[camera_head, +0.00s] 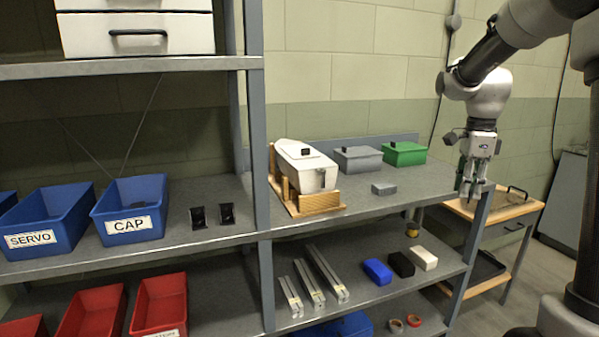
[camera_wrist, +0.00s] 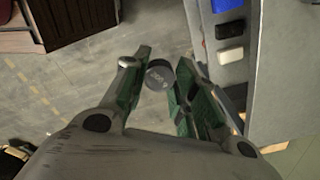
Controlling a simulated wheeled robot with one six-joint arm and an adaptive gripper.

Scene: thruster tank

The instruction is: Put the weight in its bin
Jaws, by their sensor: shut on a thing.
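My gripper (camera_head: 471,198) hangs pointing down in front of the right end of the shelf unit. In the wrist view its green-padded fingers (camera_wrist: 165,75) are shut on a dark, round-ended weight (camera_wrist: 158,74) with faint pale markings, held near the fingertips. Blue bins labelled SERVO (camera_head: 38,222) and CAP (camera_head: 130,210) stand on the middle shelf at left. Red bins (camera_head: 160,303) stand on the lower shelf, their labels cut off or unreadable. I see no bin clearly labelled for the weight.
The shelf (camera_head: 375,207) carries a white boat hull (camera_head: 304,166) on a wooden stand, a grey box (camera_head: 357,160) and a green box (camera_head: 404,154). Below lie metal bars (camera_head: 310,284) and blue, black and white blocks (camera_head: 400,264). A wooden-edged table (camera_head: 505,208) stands right, behind my gripper.

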